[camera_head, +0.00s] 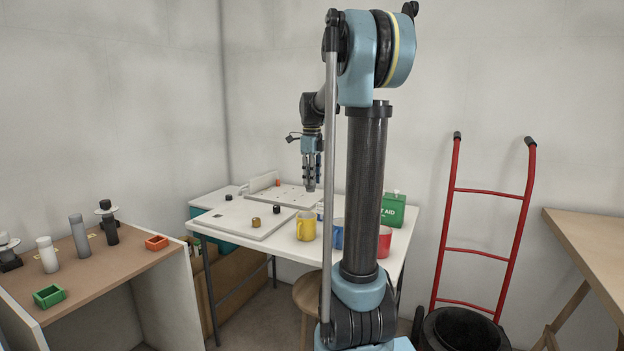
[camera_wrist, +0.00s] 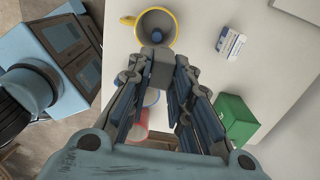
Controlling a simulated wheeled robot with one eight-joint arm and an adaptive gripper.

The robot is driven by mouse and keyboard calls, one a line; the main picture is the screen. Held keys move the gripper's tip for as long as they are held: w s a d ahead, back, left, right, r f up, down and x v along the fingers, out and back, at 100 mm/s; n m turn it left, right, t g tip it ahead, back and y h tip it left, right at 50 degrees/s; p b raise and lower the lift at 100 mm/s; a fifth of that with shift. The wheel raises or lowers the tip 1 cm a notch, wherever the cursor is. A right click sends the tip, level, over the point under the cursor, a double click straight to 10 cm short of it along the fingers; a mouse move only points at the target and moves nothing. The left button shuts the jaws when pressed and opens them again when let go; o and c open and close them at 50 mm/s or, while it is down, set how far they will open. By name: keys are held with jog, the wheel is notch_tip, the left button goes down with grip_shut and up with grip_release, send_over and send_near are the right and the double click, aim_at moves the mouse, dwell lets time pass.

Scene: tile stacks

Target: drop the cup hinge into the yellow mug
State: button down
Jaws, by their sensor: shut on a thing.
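In the wrist view my gripper (camera_wrist: 162,75) is shut on a grey block-like piece (camera_wrist: 161,70), which I take to be the cup hinge. The yellow mug (camera_wrist: 172,15) shows just beyond the fingertips, its handle to the left. The held piece overlaps the mug's near rim in that view. A small blue-grey thing (camera_wrist: 157,33) shows within the mug's opening; I cannot tell what it is. In the head view the held piece is too small to make out.
A blue mug (camera_head: 337,235) and a red mug (camera_head: 384,242) stand right of the yellow mug. A green first-aid box (camera_head: 393,209) is behind them. A pale board (camera_head: 240,220) with small knobs lies left. A small white-and-blue box (camera_wrist: 230,42) lies beside the yellow mug.

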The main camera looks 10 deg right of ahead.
jog(key=shift+d, duration=0.15)
jog(key=shift+s+f, duration=0.1)
jog(key=shift+f, duration=2.9)
jog(key=c, duration=1.4)
grip_release()
jog(key=shift+o, duration=0.2)
jog(key=shift+r, duration=0.1)
notch_tip(320, 180, up, 12)
jog(key=shift+f, duration=0.15)
